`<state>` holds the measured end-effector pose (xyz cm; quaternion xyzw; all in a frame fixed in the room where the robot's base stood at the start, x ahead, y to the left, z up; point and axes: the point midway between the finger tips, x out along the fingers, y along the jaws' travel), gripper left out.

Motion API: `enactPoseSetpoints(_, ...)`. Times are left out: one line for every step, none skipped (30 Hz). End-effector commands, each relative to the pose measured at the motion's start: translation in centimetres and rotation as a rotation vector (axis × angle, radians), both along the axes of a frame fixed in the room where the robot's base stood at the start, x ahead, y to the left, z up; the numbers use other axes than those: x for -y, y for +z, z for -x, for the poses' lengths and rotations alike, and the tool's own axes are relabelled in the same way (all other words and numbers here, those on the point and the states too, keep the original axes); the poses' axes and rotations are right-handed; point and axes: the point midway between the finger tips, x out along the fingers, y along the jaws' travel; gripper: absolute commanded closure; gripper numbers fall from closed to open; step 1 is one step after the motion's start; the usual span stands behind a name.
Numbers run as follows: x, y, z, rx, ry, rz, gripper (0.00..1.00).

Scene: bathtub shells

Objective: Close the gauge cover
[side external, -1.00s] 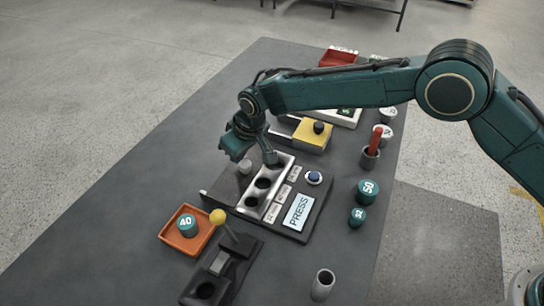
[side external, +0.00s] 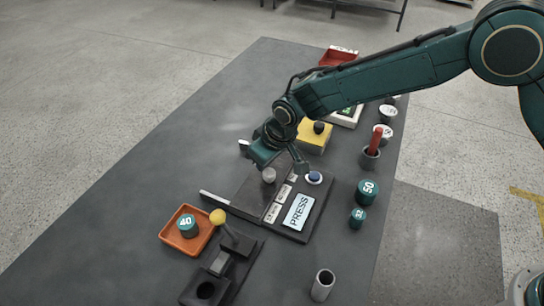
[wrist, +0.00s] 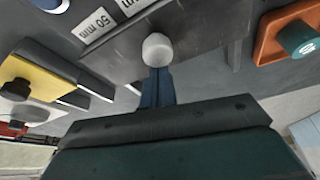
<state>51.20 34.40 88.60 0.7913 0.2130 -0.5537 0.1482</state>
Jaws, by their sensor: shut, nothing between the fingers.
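The gauge cover (side external: 252,191) is a dark flat plate with a round pale grey knob (side external: 268,175) on top. It lies over the gauge block, beside the labels, and no gauge holes show. In the wrist view the knob (wrist: 157,50) stands just beyond my fingertips; I cannot tell whether they touch it. My gripper (side external: 302,169) is shut and empty, low over the far side of the panel near the knob.
Right of the cover are size labels (side external: 272,212), a blue button (side external: 314,177) and a PRESS plate (side external: 299,212). A yellow block (side external: 314,138) stands behind. An orange tray (side external: 165,236) and a yellow-knobbed lever (side external: 218,216) are in front. Bare table lies to the left.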

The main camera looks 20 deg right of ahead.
Motion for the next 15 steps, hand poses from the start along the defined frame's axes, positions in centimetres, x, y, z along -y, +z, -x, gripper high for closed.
enactPoseSetpoints(0.37, -0.48, 0.46, -0.018, -0.001, 0.013, 1.0)
enactPoseSetpoints(0.39, -0.51, 0.48, -0.019, -0.001, 0.013, 1.0)
enactPoseSetpoints(0.41, -0.55, 0.51, -0.02, -0.001, 0.015, 1.0)
enactPoseSetpoints(0.43, -0.57, 0.53, -0.021, -0.001, 0.015, 1.0)
enactPoseSetpoints(0.44, -0.58, 0.54, -0.022, -0.001, 0.016, 1.0)
enactPoseSetpoints(0.45, -0.61, 0.55, -0.022, -0.001, 0.016, 1.0)
enactPoseSetpoints(0.45, -0.62, 0.56, -0.022, -0.002, 0.016, 1.0)
enactPoseSetpoints(0.46, -0.63, 0.55, -0.022, -0.002, 0.016, 1.0)
enactPoseSetpoints(0.45, -0.64, 0.54, -0.023, -0.002, 0.016, 1.0)
enactPoseSetpoints(0.44, -0.65, 0.53, -0.023, -0.002, 0.016, 1.0)
enactPoseSetpoints(0.43, -0.66, 0.5, -0.023, -0.002, 0.016, 1.0)
enactPoseSetpoints(0.39, -0.67, 0.44, -0.022, -0.002, 0.016, 1.0)
enactPoseSetpoints(0.37, -0.68, 0.38, -0.022, -0.002, 0.016, 1.0)
enactPoseSetpoints(0.33, -0.69, 0.32, -0.022, -0.002, 0.016, 1.0)
enactPoseSetpoints(0.27, -0.7, 0.21, -0.022, -0.002, 0.016, 1.0)
